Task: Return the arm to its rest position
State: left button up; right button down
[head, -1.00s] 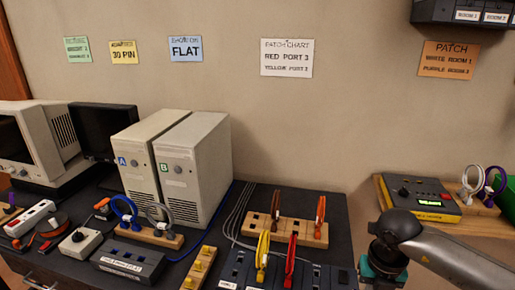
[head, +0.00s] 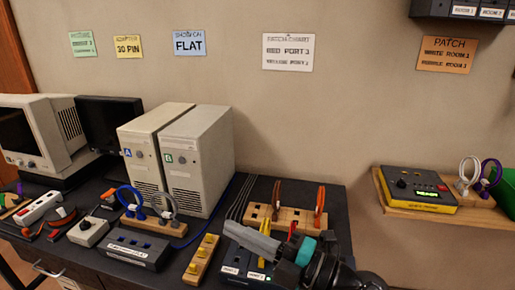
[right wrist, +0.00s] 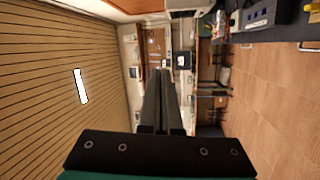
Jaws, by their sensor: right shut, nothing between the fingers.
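My right gripper (head: 232,231) shows at the bottom middle of the head view, its grey fingers pointing left above the dark bench. The fingers are closed together with nothing between them. In the right wrist view the fingers (right wrist: 160,80) are also together and empty, with the room and floor beyond. My right arm's dark wrist and teal band lie behind them, at the bench's front right. My left gripper is not in view.
A wooden block (head: 254,213) with brown and orange cables stands just behind the gripper. A yellow-studded wooden block (head: 201,258) is left of it. Computer towers (head: 198,158) stand farther back. A shelf (head: 475,212) at right holds a yellow device (head: 418,188) and cable loops.

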jog(key=w+d+r+m+t+h, duration=0.1)
jog(key=w+d+m+t+h, duration=0.3)
jog(key=d+m+t+h, duration=0.85)
jog(key=s+d+f+m+g+h, duration=0.4)
jog(key=d+f+m+g+h, duration=0.3)
jog(key=f+m, duration=0.5)
jog(key=s+f+m+g+y, duration=0.1)
jog(key=s+f+g, duration=0.5)
jog(key=s, duration=0.3)
jog(key=s+f+m+g+y, duration=0.1)
jog(key=s+f+g+y, duration=0.1)
jog(key=s+f+g, duration=0.5)
jog(key=s+f+b, duration=0.1)
jog(key=s+f, duration=0.1)
jog(key=f, duration=0.9)
jog(key=s+f+b, duration=0.1)
jog(key=s+f, duration=0.1)
jog(key=f, duration=1)
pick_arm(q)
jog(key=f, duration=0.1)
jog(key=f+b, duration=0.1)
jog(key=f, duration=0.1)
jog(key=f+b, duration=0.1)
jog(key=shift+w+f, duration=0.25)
pick_arm(e)
jog(key=s+d+f, duration=0.2)
jog(key=s+f, duration=1.4)
jog(key=shift+d+n+g+h, duration=0.15)
jog(key=shift+n+g+h, duration=0.2)
